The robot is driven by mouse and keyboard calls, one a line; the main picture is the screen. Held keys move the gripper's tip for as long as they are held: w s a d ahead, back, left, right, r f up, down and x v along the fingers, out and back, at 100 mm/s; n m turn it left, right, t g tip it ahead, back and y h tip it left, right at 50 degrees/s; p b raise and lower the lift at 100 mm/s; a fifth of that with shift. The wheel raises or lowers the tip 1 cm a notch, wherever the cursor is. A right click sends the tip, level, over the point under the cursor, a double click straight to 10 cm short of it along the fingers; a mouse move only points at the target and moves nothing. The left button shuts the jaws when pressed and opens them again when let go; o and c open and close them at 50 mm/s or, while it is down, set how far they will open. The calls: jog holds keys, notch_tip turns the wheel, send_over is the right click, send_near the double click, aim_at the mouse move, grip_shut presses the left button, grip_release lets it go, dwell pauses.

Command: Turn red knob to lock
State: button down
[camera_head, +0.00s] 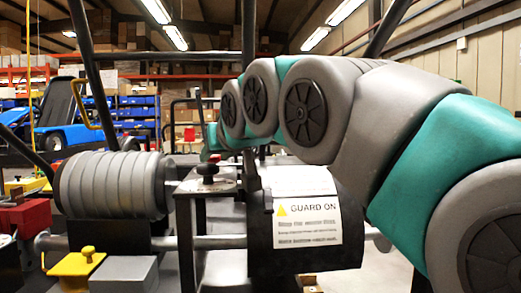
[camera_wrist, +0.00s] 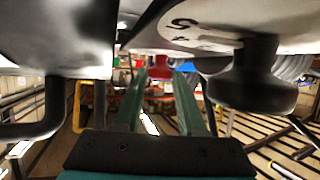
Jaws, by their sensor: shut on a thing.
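A red knob (camera_wrist: 160,72) shows between the tips of my gripper's two green fingers (camera_wrist: 160,78) in the wrist view. The fingers are closed in on its sides, and its lower part and mounting are hard to make out. In the head view my arm reaches from the right to the far side of the stands, and the gripper end is small and mostly hidden behind the equipment. A dark knob with a little red (camera_head: 208,172) stands on a small black frame near there.
A black drum with a "GUARD ON" label (camera_head: 306,222) stands below my arm. A grey ribbed roller (camera_head: 110,185) is at left. In the wrist view a black knob (camera_wrist: 253,78) and a numbered plate (camera_wrist: 188,25) are close at right.

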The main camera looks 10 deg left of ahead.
aim_at(231, 181)
dwell(0.4)
jog(key=c, duration=0.5)
grip_release()
jog(key=shift+d, duration=0.1)
jog(key=shift+y, duration=0.3)
jog(key=b+v, duration=0.1)
jog(key=v, duration=0.6)
jog(key=shift+s+d+r, duration=0.2)
jog(key=shift+s+r, duration=0.05)
jog(key=shift+r, duration=0.05)
